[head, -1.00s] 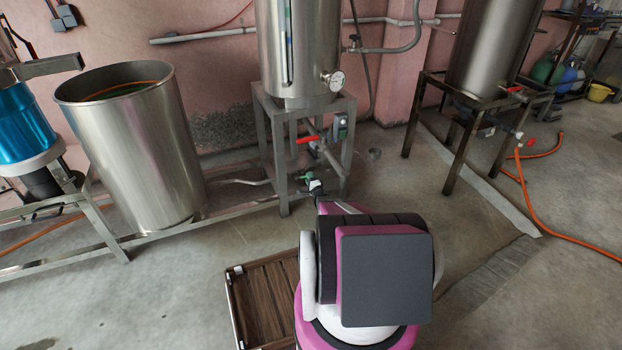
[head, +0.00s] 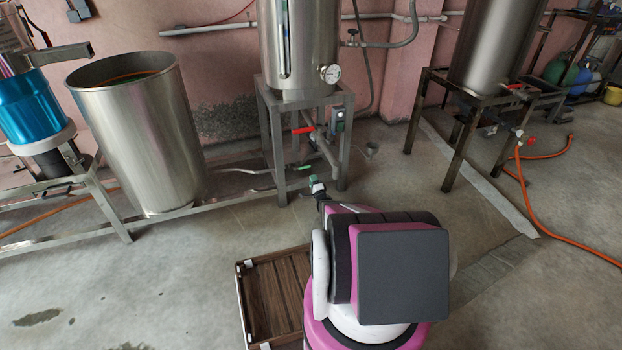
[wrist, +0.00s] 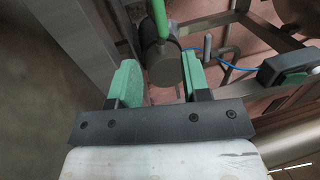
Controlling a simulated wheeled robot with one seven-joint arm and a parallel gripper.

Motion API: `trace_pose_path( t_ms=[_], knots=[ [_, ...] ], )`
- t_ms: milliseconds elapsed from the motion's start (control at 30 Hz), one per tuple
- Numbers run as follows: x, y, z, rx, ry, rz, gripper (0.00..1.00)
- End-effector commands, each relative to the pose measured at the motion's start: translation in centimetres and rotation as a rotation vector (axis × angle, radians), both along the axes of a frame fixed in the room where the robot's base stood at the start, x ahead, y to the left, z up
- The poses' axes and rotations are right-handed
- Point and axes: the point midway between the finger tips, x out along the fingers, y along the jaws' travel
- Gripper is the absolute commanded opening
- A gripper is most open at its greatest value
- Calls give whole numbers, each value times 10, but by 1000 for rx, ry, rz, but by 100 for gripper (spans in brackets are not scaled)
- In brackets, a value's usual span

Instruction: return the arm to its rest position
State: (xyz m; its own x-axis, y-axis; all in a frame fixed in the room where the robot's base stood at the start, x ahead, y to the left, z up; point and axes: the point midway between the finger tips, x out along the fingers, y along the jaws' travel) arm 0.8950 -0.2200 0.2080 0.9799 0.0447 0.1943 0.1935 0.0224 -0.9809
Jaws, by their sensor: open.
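My gripper (head: 317,184) is small in the head view, low at the foot of the middle tank's stand, and partly hidden behind my own arm. In the wrist view my gripper (wrist: 159,85) is open, with its two green fingertips well apart. A dark round fitting with a green lever (wrist: 160,18) shows beyond and between the fingertips. The fingers do not look closed on it. My arm reaches forward from the lower middle.
The middle steel tank (head: 298,45) stands on a metal frame (head: 281,150) with a red-handled valve. An open steel vat (head: 145,140) is at the left, another tank (head: 495,50) at the right. A wooden crate (head: 243,300) lies beside my arm. An orange hose (head: 570,258) crosses the right floor.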

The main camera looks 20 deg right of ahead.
Motion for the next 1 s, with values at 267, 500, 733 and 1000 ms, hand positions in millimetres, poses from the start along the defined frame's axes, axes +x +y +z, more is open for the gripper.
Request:
trace_pose_path(
  t_ms=[267, 500, 733, 1000],
  knots=[
    [-1, 4, 11, -26, 24, -14, 43],
    [-12, 25, 70, -232, 228, -99, 43],
    [-49, 58, 137, -521, 538, -115, 43],
    [-135, 108, 211, -862, 905, 54, 43]
  ],
)
